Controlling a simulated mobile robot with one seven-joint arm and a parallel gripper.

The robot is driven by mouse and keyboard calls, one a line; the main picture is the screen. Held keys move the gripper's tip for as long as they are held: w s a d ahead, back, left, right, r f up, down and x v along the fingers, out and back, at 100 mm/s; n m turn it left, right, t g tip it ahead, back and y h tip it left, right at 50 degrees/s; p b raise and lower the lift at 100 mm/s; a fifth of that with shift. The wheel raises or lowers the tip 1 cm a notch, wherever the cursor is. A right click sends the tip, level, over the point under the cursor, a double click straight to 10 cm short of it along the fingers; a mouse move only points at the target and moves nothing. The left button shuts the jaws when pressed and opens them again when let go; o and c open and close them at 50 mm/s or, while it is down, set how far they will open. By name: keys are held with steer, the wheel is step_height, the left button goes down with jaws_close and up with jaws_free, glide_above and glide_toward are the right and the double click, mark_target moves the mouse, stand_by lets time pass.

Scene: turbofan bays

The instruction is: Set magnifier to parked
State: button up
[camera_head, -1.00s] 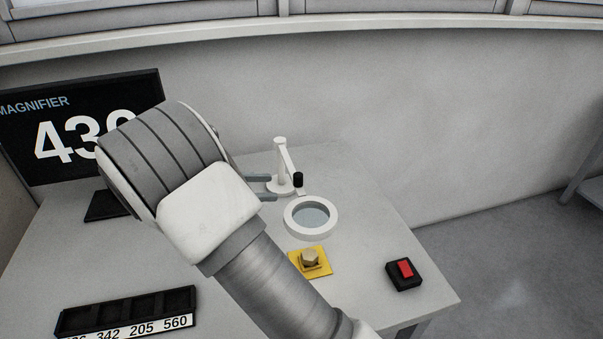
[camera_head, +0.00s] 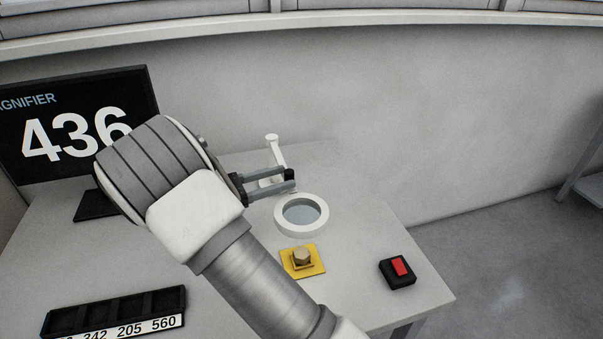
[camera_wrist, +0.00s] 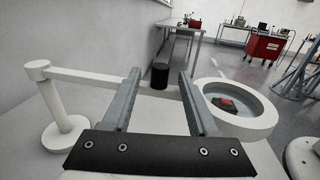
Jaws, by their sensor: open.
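The magnifier (camera_head: 302,232) is a white ring lens on a white jointed arm. Its upright post (camera_head: 271,147) stands at the back of the table, partly hidden by my gripper. A black knob (camera_head: 289,174) sits on the arm near the ring. My gripper (camera_head: 292,181) is open, with its two grey fingers reaching to the knob. In the wrist view the knob (camera_wrist: 160,76) shows between the open fingertips (camera_wrist: 160,75), with gaps on both sides. The post (camera_wrist: 54,100) is at left and the ring (camera_wrist: 264,124) at right there.
A screen (camera_head: 40,110) reads MAGNIFIER 436. A yellow plate (camera_head: 304,268) with a brass-coloured hex piece lies in front of the ring. A black box with a red switch (camera_head: 399,267) is at right. A black slotted tray (camera_head: 50,324) with numbers is front left.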

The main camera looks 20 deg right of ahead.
steer(key=d, duration=0.4)
steer(key=w+d, duration=0.1)
steer(key=d, duration=0.1)
jaws_close()
stand_by(1.3)
